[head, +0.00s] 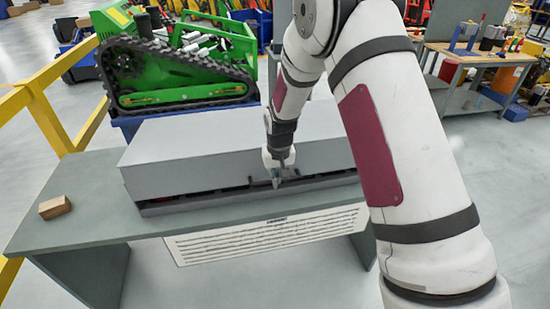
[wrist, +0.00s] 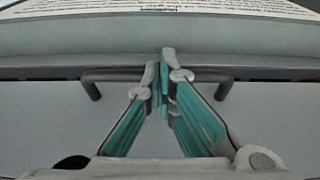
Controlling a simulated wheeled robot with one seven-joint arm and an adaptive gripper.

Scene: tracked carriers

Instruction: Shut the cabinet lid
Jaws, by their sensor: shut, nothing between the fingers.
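The grey cabinet (head: 170,207) lies along the table. Its grey lid (head: 190,150) is lowered almost flat, with a narrow dark gap between the lid's front edge and the base. A dark bar handle (head: 262,183) is on the lid's front; it also shows in the wrist view (wrist: 110,76). My gripper (head: 277,180) is at the handle near the lid's front edge. In the wrist view my gripper (wrist: 165,60) has its fingers together and empty, crossing the middle of the handle. I cannot tell whether they touch it.
A wooden block (head: 54,207) lies on the table's (head: 85,225) left end. A printed white sheet (head: 265,238) hangs at the table's front. A green tracked machine (head: 180,75) stands behind the cabinet. A yellow railing (head: 45,110) is at left. Grey floor is open at right.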

